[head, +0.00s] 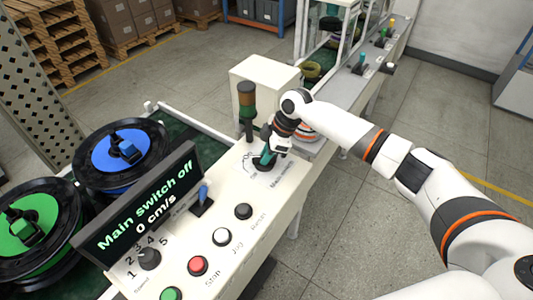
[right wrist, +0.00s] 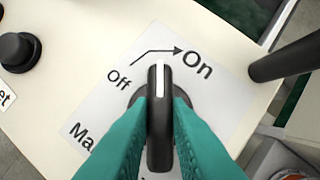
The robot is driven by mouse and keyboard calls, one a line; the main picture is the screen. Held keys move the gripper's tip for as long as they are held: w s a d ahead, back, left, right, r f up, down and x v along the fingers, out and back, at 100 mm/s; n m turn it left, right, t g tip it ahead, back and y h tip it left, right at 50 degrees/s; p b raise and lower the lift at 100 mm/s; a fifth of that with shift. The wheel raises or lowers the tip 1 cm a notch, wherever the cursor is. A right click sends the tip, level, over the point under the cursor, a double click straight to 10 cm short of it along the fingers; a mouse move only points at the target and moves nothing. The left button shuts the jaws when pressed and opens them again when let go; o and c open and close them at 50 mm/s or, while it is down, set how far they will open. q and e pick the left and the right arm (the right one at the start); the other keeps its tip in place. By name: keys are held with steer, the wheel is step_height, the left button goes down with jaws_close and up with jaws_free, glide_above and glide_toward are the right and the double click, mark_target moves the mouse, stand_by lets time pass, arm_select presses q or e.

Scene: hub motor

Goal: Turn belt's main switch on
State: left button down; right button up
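The main switch is a black rotary knob (right wrist: 160,115) with a white pointer line, on a white label plate marked Off and On. In the right wrist view its pointer faces straight up, between the two words. My right gripper (head: 266,158) is at the switch on the far end of the control panel; its teal fingers (right wrist: 160,130) lie along both sides of the knob and appear to touch it. In the head view the gripper mostly hides the knob. The display (head: 140,205) reads "Main switch off" and "0 cm/s". My left gripper is out of view.
The panel (head: 262,218) also carries a blue-handled switch (head: 203,197), black, white, red and green buttons and a speed dial (head: 148,258). A signal lamp post (head: 247,105) stands close beside the main switch. Blue (head: 105,150) and green spools lie at left.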

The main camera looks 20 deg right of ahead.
steer(key=shift+r+m+p, duration=0.15)
steer(key=shift+m+p, duration=0.25)
steer(key=shift+p, duration=0.3)
jaws_close()
steer(key=m+p, duration=0.1)
steer(key=p, duration=0.1)
steer(key=m+t+p, duration=0.1)
steer(key=m+p, duration=0.1)
steer(key=shift+s+a+r+m+h, duration=0.1)
steer(key=shift+s+r+m+h, duration=0.05)
steer(key=shift+m+h, duration=0.15)
steer(key=m+t+p, duration=0.1)
steer(key=m+p, duration=0.1)
steer(key=p, duration=0.1)
steer(key=shift+m+h, duration=0.4)
steer(key=shift+f+p, duration=0.2)
steer(key=shift+p, duration=0.15)
steer(key=shift+m, duration=0.3)
steer(key=o, duration=0.8)
jaws_free()
